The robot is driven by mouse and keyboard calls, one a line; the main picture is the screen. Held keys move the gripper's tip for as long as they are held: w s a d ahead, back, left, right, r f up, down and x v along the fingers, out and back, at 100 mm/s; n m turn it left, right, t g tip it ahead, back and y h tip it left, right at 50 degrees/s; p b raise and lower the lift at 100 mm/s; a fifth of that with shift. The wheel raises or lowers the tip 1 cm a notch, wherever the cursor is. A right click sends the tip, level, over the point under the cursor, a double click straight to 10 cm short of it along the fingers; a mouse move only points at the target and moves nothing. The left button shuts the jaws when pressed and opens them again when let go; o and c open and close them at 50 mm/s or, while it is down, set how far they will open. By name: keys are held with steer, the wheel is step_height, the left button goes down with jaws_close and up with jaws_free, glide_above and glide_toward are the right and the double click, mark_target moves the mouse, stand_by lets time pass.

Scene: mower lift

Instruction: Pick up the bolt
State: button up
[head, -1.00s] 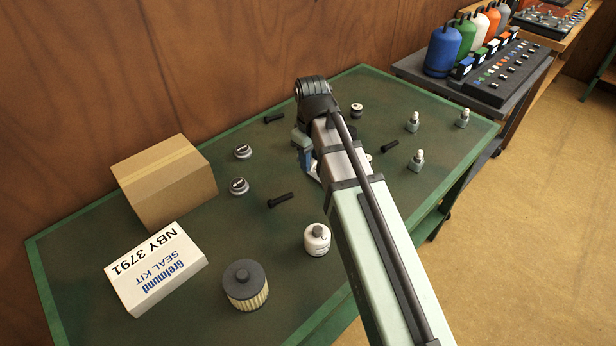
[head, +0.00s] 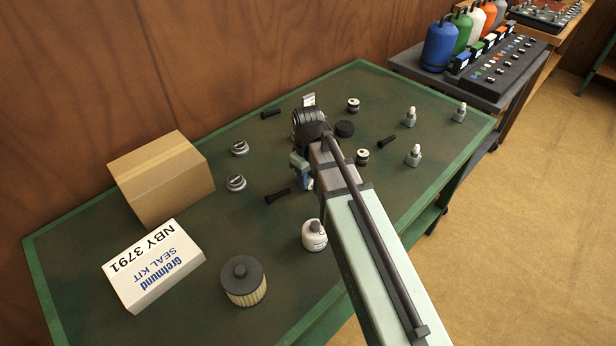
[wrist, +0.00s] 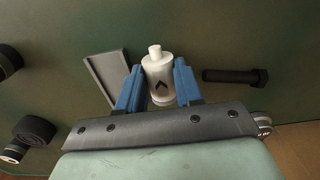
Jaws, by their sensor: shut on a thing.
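My gripper (wrist: 158,72) has its two blue fingers on either side of a small white bottle (wrist: 158,78) with a dark chevron mark, and is shut on it. In the head view my gripper (head: 302,178) is partly hidden by my arm, and the held bottle cannot be made out. A black bolt (head: 277,195) lies on the table just left of my gripper. A black bolt also shows right of the fingers in the wrist view (wrist: 230,76), apart from them. Other bolts lie farther back (head: 271,114) and right of my arm (head: 387,142).
In the wrist view a grey flat piece (wrist: 107,76) lies left of the fingers.

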steer(key=shift+f, duration=0.15)
steer(key=o, duration=0.7)
steer(key=shift+o, duration=0.2)
step_height(320, 180, up, 12)
steer(key=shift+o, duration=1.4)
steer(key=o, duration=0.7)
